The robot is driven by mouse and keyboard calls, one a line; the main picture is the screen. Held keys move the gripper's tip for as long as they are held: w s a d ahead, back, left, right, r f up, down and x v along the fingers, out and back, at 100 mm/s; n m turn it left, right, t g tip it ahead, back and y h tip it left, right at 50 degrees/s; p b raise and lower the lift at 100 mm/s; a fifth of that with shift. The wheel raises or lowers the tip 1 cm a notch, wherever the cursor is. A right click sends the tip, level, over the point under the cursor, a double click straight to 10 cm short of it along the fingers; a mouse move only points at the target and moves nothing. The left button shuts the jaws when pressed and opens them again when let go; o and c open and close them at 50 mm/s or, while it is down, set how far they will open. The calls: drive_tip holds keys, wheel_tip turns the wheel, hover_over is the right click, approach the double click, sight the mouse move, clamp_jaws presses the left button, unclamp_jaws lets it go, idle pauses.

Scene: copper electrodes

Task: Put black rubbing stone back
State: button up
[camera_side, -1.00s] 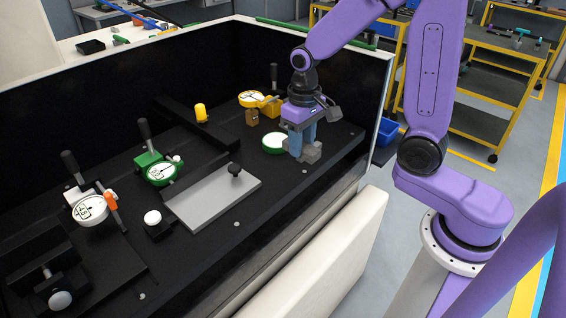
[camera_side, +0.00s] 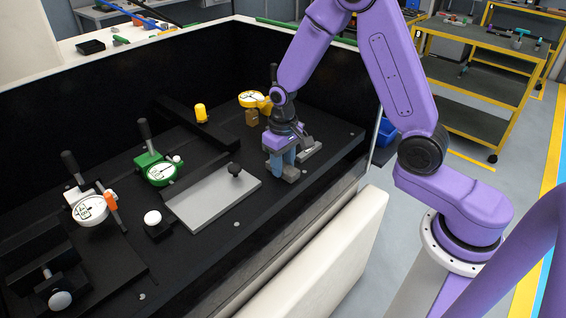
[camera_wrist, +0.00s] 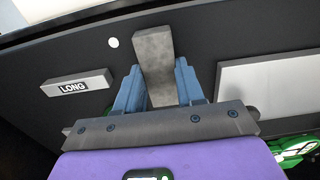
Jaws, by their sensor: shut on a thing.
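My gripper (camera_side: 281,164) is shut on a dark grey oblong block, the rubbing stone (camera_side: 291,174), low over the black bench top. In the wrist view the stone (camera_wrist: 153,50) sits between the two blue fingers (camera_wrist: 158,84) and sticks out beyond them. I cannot tell whether its underside touches the bench. A lighter grey block marked LONG (camera_wrist: 75,83) lies apart from it on the bench; in the side view a grey block (camera_side: 311,147) shows just right of my gripper.
A yellow dial gauge (camera_side: 251,99) stands behind, a green one (camera_side: 161,172) further left. The black bench (camera_side: 300,190) is clear in front, towards its edge.

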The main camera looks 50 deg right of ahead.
drive_tip(key=shift+f, duration=0.15)
drive_tip(key=o, duration=1)
wheel_tip(320, 180, up, 12)
drive_tip(key=s+n, duration=0.4)
drive_tip(key=s, duration=0.5)
drive_tip(key=s+a+r+n, duration=0.1)
drive_tip(key=s+n, duration=0.3)
drive_tip(key=s, duration=0.5)
drive_tip(key=s+n, duration=0.4)
drive_tip(key=s, duration=0.5)
drive_tip(key=shift+s+a+r+n, duration=0.2)
drive_tip(key=shift+a+r+n, duration=0.1)
drive_tip(key=shift+a, duration=0.1)
